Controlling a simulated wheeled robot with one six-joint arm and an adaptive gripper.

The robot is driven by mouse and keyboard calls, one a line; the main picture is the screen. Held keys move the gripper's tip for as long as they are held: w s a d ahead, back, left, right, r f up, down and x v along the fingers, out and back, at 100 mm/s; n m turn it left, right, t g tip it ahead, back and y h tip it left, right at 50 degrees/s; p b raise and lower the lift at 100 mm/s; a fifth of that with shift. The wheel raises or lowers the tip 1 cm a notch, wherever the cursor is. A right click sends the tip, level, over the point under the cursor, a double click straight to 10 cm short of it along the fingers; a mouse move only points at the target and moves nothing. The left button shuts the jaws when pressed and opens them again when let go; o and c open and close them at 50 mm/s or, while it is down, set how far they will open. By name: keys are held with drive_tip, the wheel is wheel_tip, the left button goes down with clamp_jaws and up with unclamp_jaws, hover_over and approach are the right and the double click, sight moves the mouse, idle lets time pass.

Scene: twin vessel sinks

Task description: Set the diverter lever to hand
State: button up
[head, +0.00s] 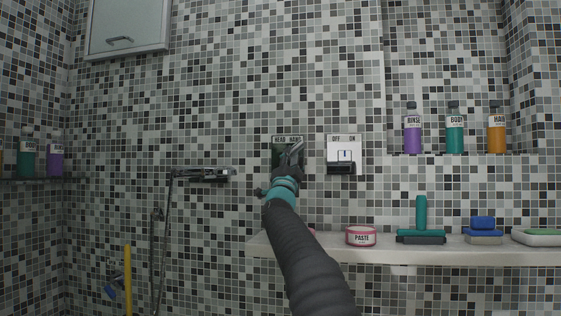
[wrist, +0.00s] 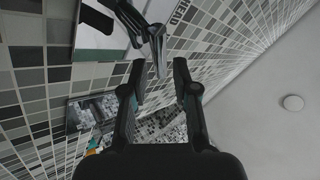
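The diverter plate (head: 277,153) is dark, with a pale strip lettered HEAD on the left and HAND on the right. My gripper (head: 291,156) is in front of it and covers much of it in the head view, so I cannot tell which word the lever points at. In the wrist view a slim metallic lever (wrist: 157,48) shows just beyond and between the fingertips, below the HEAD lettering. My gripper (wrist: 159,68) is open there, with a clear gap between the fingers. I cannot tell whether a finger touches the lever.
A white OFF/ON plate (head: 344,144) with a dark handle is close on the right. A shower head (head: 205,175) with a hose is on the left. Below, a shelf (head: 390,254) holds a pink paste tub (head: 361,236) and a teal squeegee (head: 421,215). Bottles stand in the right niche.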

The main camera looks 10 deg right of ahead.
drive_tip(key=s+a, duration=0.5)
drive_tip(key=s, duration=0.6)
drive_tip(key=shift+s+a+f, duration=0.2)
drive_tip(key=shift+a+f, duration=0.05)
drive_tip(key=s+a+f+n+g+y+p, duration=0.35)
drive_tip(key=s+f+n+y, duration=0.3)
drive_tip(key=s+f, duration=0.3)
drive_tip(key=s+a+f+n+g+y+p, duration=0.2)
drive_tip(key=s+f+n+g+y, duration=0.35)
drive_tip(key=s+f+n, duration=0.35)
drive_tip(key=s+d+f+n+g+h+p, duration=0.1)
drive_tip(key=s+f+g, duration=0.8)
drive_tip(key=s+f, duration=1.2)
drive_tip(key=s+d+p, duration=0.1)
drive_tip(key=s+p, duration=0.1)
drive_tip(key=s, duration=0.1)
drive_tip(key=shift+d+f, duration=0.4)
